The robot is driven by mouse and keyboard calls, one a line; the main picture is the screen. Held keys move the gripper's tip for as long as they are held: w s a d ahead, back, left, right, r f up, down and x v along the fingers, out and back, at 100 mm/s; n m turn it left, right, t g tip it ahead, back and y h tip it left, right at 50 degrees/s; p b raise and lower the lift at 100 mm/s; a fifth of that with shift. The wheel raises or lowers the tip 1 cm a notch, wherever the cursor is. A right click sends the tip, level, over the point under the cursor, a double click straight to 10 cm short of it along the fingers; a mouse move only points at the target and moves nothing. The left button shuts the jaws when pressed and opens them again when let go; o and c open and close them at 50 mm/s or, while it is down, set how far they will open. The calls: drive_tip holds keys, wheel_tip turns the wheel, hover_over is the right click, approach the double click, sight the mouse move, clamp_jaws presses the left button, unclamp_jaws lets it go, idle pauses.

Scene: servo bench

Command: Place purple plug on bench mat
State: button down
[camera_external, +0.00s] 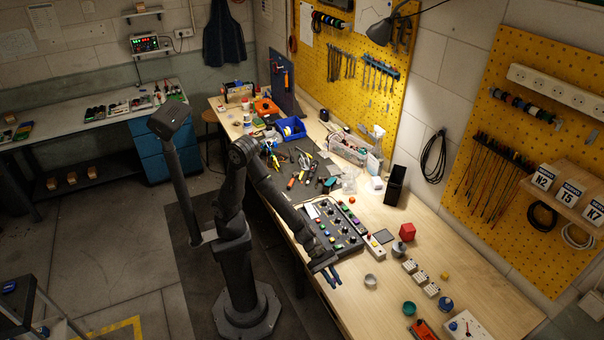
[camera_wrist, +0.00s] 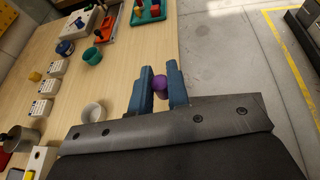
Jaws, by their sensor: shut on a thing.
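My gripper (camera_wrist: 159,74) is shut on the purple plug (camera_wrist: 160,84), which sits between its two blue fingers in the wrist view. In the outside view my gripper (camera_external: 332,278) is at the bench's front edge, right of the black button panel; the plug cannot be made out there. The dark bench mat (camera_external: 283,189) lies farther back on the bench, beyond the panel, with pliers and screwdrivers on it. A separate small dark grey square (camera_external: 385,236) lies right of the panel. Neither shows in the wrist view.
The black button panel (camera_external: 335,232), white socket blocks (camera_external: 421,277), a teal cup (camera_external: 409,308) and a red box (camera_external: 407,232) stand nearby.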

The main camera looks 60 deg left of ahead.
wheel_tip(320, 180, up, 11)
drive_tip(key=w+a+n+t+y, duration=0.1)
drive_tip(key=w+a+n+t, duration=0.2)
drive_tip(key=w, duration=0.5)
drive_tip(key=w+a+n+t+y, duration=0.1)
drive_tip(key=w+a+n+t, duration=0.15)
drive_tip(key=w, duration=0.55)
drive_tip(key=w+a+r+n+t+y, duration=0.1)
drive_tip(key=w+a+n+t+y, duration=0.6)
drive_tip(key=w+a, duration=1.55)
drive_tip(key=w+a+n+y, duration=0.3)
drive_tip(key=w+a+y, duration=0.1)
drive_tip(key=a, duration=0.4)
drive_tip(key=w+a+n+y, duration=0.3)
drive_tip(key=a+n, duration=0.1)
drive_tip(key=a, duration=0.5)
drive_tip(key=w+a+n+g+y, duration=0.2)
drive_tip(key=a+n+g+y, duration=0.15)
drive_tip(key=a, duration=0.95)
drive_tip(key=n+g+y, duration=0.7)
drive_tip(key=n+g, duration=0.5)
drive_tip(key=n, duration=0.1)
hover_over(285, 146)
drive_tip(key=f, duration=1.8)
drive_tip(key=shift+d+f, duration=0.15)
drive_tip(key=shift+d, duration=0.2)
drive_tip(key=shift+a+f, duration=0.15)
drive_tip(key=shift+a, duration=0.1)
drive_tip(key=shift+f, duration=1.95)
